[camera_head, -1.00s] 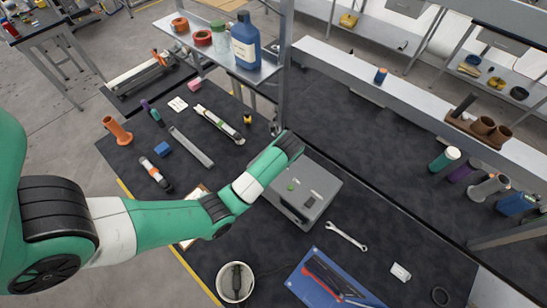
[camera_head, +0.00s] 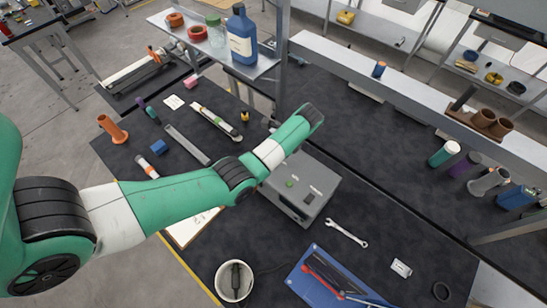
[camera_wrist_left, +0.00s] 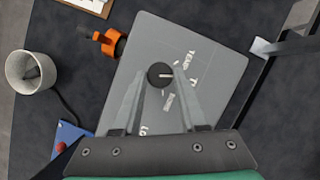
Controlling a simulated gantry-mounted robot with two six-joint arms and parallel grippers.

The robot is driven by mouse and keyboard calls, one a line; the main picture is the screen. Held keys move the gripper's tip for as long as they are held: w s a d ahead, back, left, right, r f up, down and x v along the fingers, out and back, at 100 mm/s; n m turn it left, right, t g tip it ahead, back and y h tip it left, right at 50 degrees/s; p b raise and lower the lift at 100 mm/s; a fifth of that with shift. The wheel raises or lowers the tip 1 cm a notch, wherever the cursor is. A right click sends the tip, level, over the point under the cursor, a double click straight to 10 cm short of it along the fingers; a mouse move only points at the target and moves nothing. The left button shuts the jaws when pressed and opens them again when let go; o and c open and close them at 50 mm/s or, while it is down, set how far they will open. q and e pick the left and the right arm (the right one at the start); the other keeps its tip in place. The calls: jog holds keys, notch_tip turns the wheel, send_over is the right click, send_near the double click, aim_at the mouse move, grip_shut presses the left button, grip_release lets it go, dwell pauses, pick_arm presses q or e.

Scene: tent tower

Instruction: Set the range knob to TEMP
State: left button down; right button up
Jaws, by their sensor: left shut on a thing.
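The grey box (camera_head: 302,188) stands on the dark bench in the head view; a green button and a dark switch show on its top. In the left wrist view its grey panel (camera_wrist_left: 215,50) carries a round dark range knob (camera_wrist_left: 160,75) with a white pointer mark toward the right. The white TEMP label (camera_wrist_left: 189,60) is up and right of the knob; other labels are partly hidden by the fingers. My left gripper (camera_wrist_left: 161,78) has its fingers on either side of the knob, shut on it. In the head view my left arm hides the fingers. My right gripper is not in view.
An orange clamp-like part (camera_wrist_left: 108,42) sits by the box edge. A white cup (camera_head: 235,281), a blue tray (camera_head: 325,280) with tools and a wrench (camera_head: 346,233) lie near the box. A metal shelf post (camera_head: 282,45) stands behind my arm.

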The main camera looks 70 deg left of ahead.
pick_arm(q)
jog(key=shift+a+n+g+h+b, duration=0.15)
jog(key=shift+n+g+h+b, duration=0.25)
jog(key=shift+n, duration=1.2)
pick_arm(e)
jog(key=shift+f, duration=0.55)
pick_arm(q)
jog(key=shift+c, duration=2.2)
grip_release()
